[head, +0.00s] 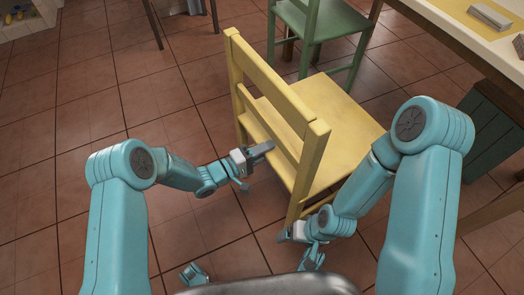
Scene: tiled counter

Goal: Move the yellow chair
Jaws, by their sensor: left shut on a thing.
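The yellow chair (335,115) stands upright on the tiled floor with its backrest toward me and its seat facing away to the right. My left gripper (258,158) reaches in from the left and is shut on the chair's backrest near a lower slat; the exact contact is small in the picture. My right gripper (287,234) is low by the chair's near back leg. Its wrist partly covers its fingers, so I cannot tell whether it is open or shut, or whether it touches the leg.
A green chair (318,27) stands just behind the yellow chair. A table (480,32) with a pale top is at the upper right, with a dark green crate-like box (490,130) beneath it. Open floor (60,130) lies to the left.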

